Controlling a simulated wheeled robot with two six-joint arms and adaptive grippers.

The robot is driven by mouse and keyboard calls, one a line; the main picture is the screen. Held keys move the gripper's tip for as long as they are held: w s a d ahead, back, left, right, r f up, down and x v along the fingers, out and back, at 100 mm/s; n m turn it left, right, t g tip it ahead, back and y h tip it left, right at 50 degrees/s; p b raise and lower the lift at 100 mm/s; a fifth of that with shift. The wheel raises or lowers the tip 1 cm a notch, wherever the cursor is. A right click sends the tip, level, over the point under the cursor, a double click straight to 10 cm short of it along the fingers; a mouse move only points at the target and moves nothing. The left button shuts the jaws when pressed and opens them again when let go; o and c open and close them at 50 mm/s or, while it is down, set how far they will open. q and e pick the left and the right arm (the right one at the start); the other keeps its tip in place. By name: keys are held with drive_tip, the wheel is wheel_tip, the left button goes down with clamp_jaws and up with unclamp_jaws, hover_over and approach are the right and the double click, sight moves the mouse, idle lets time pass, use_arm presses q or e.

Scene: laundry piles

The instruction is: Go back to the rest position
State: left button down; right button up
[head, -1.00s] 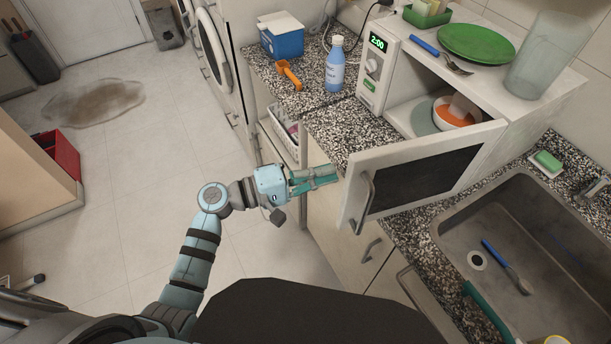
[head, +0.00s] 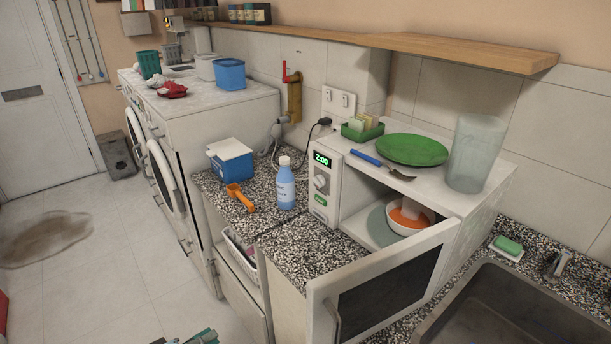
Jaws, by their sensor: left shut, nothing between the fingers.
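My left gripper (head: 203,337) shows only as a small teal tip at the bottom edge of the head view. It is shut and empty, low over the floor, left of the open microwave door (head: 385,292) and apart from it. The rest of my left arm is below the picture. My right gripper is not in view.
The microwave (head: 326,190) stands open on the speckled counter (head: 300,255), its door jutting forward. A bowl (head: 408,218) is inside. The floor (head: 110,275) at left is mostly clear, with a brown stain.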

use_arm(q)
drive_tip(key=s+a+f+m+g+y, duration=0.2)
drive_tip(key=s+a+f+y, duration=0.25)
drive_tip(key=s+f, duration=0.55)
drive_tip(key=s+a+f+m+g+y, duration=0.1)
drive_tip(key=s+a+f+g+y, duration=0.35)
drive_tip(key=f, duration=0.85)
drive_tip(key=s+d+f+m+g, duration=0.1)
drive_tip(key=s+d+f, duration=0.1)
drive_tip(key=s, duration=0.6)
drive_tip(key=s+d+f+m+g+h, duration=0.1)
drive_tip(key=s+f, duration=0.3)
drive_tip(key=s, duration=0.4)
drive_tip(key=s+d+f+m+g, duration=0.1)
drive_tip(key=s+d+f+m, duration=0.1)
drive_tip(key=s, duration=0.7)
drive_tip(key=shift+d+f+h, duration=0.3)
drive_tip(key=shift+d+f, duration=0.05)
drive_tip(key=shift+f, duration=0.45)
